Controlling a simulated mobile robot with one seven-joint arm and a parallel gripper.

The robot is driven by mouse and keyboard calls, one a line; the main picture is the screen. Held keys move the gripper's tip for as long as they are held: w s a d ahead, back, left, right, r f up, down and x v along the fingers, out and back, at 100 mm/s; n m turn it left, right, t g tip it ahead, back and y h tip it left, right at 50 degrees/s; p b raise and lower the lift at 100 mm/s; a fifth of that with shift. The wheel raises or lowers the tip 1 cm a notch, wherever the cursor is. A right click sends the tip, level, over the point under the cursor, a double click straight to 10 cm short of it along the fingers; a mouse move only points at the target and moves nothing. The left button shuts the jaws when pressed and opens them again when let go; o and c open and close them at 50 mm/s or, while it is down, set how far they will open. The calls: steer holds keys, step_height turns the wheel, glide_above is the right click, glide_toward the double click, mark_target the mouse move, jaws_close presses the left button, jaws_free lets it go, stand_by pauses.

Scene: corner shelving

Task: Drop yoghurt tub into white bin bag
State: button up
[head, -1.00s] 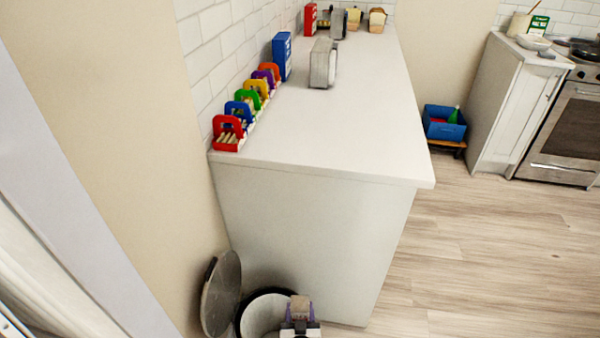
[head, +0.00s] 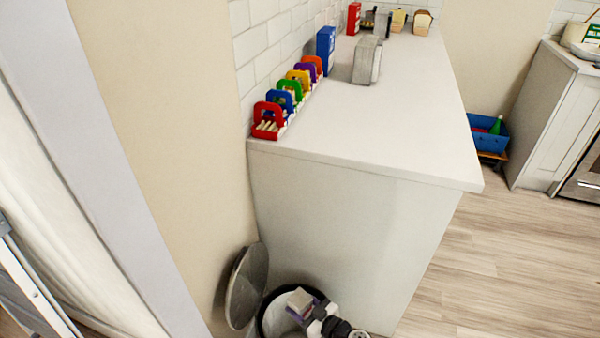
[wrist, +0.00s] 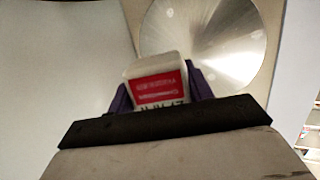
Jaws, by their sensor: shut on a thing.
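The yoghurt tub (wrist: 158,82), white with a red label, is held between the purple fingers of my gripper (wrist: 160,88) in the wrist view. In the head view the tub (head: 299,299) shows as a small pale block in my gripper (head: 306,305), over the opening of the round bin. The bin has a dark rim (head: 263,313) and a white bag (head: 282,323) lining it, partly hidden by my gripper. The tub's height above the bag is hard to tell. The bin's round metal lid (head: 247,285) stands open at the left; it also fills the upper right of the wrist view (wrist: 205,35).
A white counter (head: 390,120) stands right behind the bin, its end panel close to my gripper. Coloured holders (head: 270,122) line its left edge. A beige wall (head: 160,130) is to the left. Open wooden floor (head: 450,285) lies to the right.

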step_height(320, 180, down, 6)
steer(key=b, duration=0.3)
steer(key=shift+r, duration=0.1)
steer(key=o, duration=1.1)
steer(key=b+v, duration=0.2)
steer(key=v, duration=1.1)
steer(key=shift+s+d+r+b, duration=0.2)
steer(key=shift+s+d+b, duration=0.05)
steer(key=shift+s+b, duration=0.1)
